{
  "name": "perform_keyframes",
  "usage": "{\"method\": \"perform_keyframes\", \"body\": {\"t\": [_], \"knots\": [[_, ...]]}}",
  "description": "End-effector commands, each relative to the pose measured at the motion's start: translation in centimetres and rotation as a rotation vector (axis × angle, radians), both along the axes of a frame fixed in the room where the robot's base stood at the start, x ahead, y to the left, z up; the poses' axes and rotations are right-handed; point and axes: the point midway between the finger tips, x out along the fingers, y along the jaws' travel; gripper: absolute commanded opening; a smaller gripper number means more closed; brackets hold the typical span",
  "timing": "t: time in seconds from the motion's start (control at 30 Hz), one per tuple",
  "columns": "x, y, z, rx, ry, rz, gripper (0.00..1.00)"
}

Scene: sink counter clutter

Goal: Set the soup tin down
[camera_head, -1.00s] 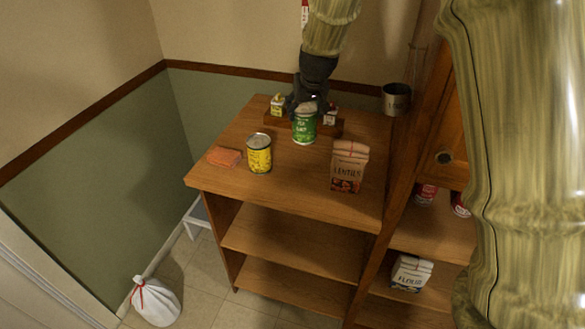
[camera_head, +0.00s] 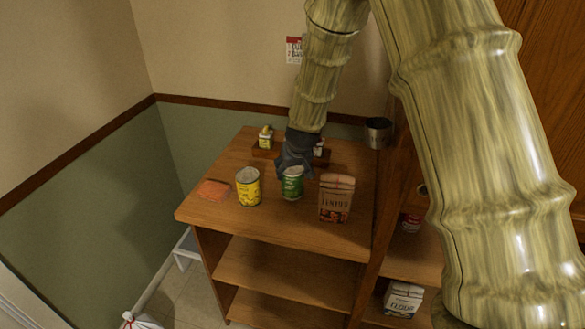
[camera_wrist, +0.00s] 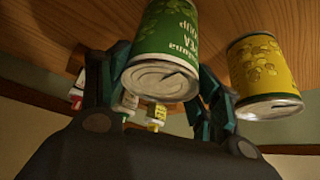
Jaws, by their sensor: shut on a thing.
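The soup tin, green with a "pea soup" label, stands upright between the yellow tin (camera_head: 248,188) and the lentils bag (camera_head: 334,199) in the head view (camera_head: 292,186). My gripper (camera_head: 293,170) reaches down from behind and is shut on the soup tin. In the wrist view the soup tin (camera_wrist: 163,45) sits between the two fingers, its metal end facing the camera. The yellow tin (camera_wrist: 264,78) is beside it, apart. I cannot tell whether the soup tin's base touches the wooden top (camera_head: 275,232).
An orange sponge-like block (camera_head: 213,190) lies at the left of the top. A low wooden rack (camera_head: 264,152) with small containers stands at the back, partly hidden by my gripper. A metal pot (camera_head: 378,132) hangs at the back right. The front edge is clear.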

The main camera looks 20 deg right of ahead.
Motion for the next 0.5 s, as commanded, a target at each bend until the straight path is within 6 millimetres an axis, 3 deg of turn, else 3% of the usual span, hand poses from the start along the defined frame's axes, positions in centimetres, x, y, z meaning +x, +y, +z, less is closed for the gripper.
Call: {"method": "perform_keyframes", "body": {"t": [0.43, 0.47, 0.5], "knots": [[0.05, -0.02, -0.67, 0.0, -0.002, 0.0, 0.04], [0.01, -0.02, -0.69, 0.0, 0.0, 0.0, 0.67], [0.01, -0.02, -0.67, 0.0, -0.001, 0.0, 0.75]]}}
